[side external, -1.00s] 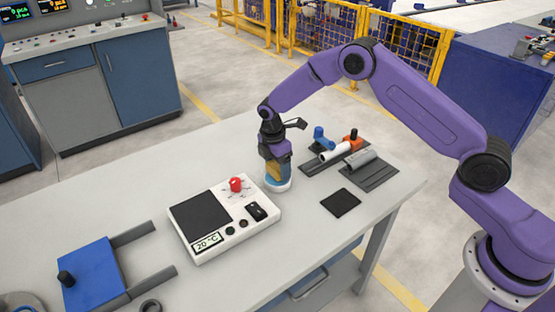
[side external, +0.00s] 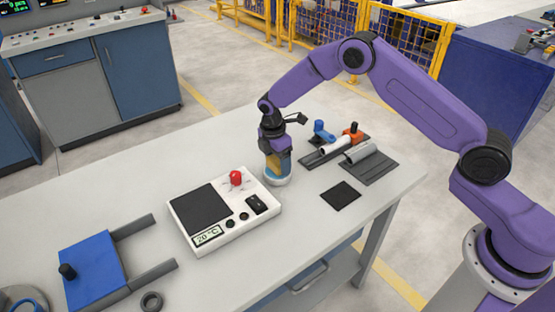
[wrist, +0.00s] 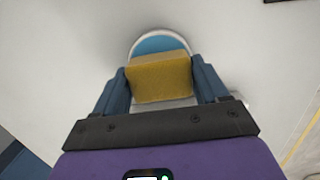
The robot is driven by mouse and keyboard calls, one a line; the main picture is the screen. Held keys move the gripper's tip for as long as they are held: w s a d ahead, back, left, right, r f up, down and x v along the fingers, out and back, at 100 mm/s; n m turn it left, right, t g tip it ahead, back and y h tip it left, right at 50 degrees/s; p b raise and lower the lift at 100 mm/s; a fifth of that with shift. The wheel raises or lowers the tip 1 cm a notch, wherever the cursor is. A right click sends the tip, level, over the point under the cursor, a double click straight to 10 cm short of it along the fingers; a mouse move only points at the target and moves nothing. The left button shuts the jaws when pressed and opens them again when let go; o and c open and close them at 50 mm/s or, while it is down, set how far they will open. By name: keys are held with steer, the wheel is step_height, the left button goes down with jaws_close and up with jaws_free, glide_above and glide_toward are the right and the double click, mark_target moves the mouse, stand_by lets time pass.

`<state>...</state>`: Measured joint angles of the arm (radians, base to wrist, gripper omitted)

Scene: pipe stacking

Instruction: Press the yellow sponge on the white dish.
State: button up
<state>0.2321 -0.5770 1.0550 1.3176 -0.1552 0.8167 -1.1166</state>
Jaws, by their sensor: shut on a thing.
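The yellow sponge (wrist: 160,79) is between the blue fingers of my gripper (wrist: 161,76) in the wrist view. My gripper (side external: 278,167) is shut on it and points down over the dish in the side view, where only a little of the sponge shows. The white dish (side external: 278,182) stands on the grey table. In the wrist view the dish's white rim (wrist: 160,28) and blue inside show beyond the sponge. The sponge is low over the dish; I cannot tell whether it touches.
A white panel (side external: 218,236) with a red knob (side external: 236,178) lies left of the dish. A dark square pad (side external: 341,195) and dark fixtures with pipes (side external: 362,160) lie to the right. A blue block (side external: 92,272) with grey bars is at the front left.

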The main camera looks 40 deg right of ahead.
steer(key=shift+f, duration=0.55)
stand_by(1.4)
steer(key=shift+r, duration=0.1)
steer(key=shift+r, duration=3.45)
